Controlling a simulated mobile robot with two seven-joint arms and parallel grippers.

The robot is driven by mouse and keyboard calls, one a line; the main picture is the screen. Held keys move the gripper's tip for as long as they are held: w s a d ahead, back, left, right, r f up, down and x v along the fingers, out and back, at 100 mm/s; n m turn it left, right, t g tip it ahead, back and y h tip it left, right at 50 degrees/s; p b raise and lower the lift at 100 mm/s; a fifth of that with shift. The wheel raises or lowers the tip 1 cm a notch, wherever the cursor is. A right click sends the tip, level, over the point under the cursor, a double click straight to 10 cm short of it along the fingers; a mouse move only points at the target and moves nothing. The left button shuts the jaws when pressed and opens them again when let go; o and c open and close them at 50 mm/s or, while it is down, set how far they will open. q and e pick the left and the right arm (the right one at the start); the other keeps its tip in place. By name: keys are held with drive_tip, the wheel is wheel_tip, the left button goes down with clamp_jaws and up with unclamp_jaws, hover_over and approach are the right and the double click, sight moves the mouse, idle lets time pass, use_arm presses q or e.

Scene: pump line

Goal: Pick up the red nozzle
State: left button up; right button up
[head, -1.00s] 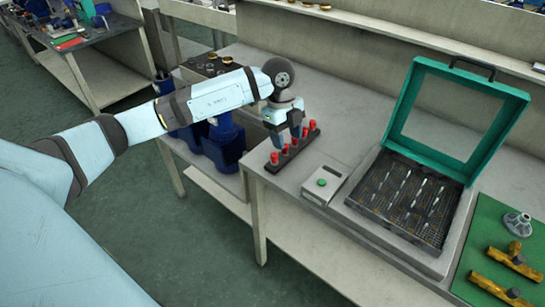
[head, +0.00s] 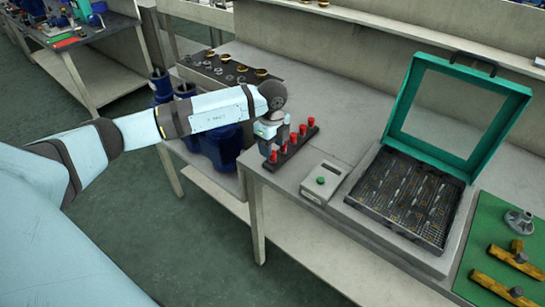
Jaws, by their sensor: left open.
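Several red nozzles stand upright in a row in a narrow dark rack (head: 300,146) at the left end of the grey bench. The frontmost red nozzle (head: 273,157) is just below my left gripper. The rearmost red nozzle (head: 311,122) stands clear of it at the far end. My left gripper (head: 267,147) is open, just left of the rack's front half and close to the nearest nozzles. Its fingertips are small and partly hidden, so I cannot tell whether they touch a nozzle. My right gripper is not in view.
A grey box with a green button (head: 321,181) sits right of the rack. Beyond it is an open green-lidded case (head: 385,228). A green mat (head: 482,250) with brass parts lies far right.

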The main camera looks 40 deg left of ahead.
sight(273, 152)
use_arm(q)
wheel_tip(273, 152, down, 4)
drive_tip(key=shift+d+r, duration=0.1)
drive_tip(key=shift+r, duration=0.1)
drive_tip(key=c, duration=1)
drive_tip(key=shift+r, duration=0.1)
wheel_tip(273, 152, up, 20)
drive_tip(key=shift+p, duration=0.35)
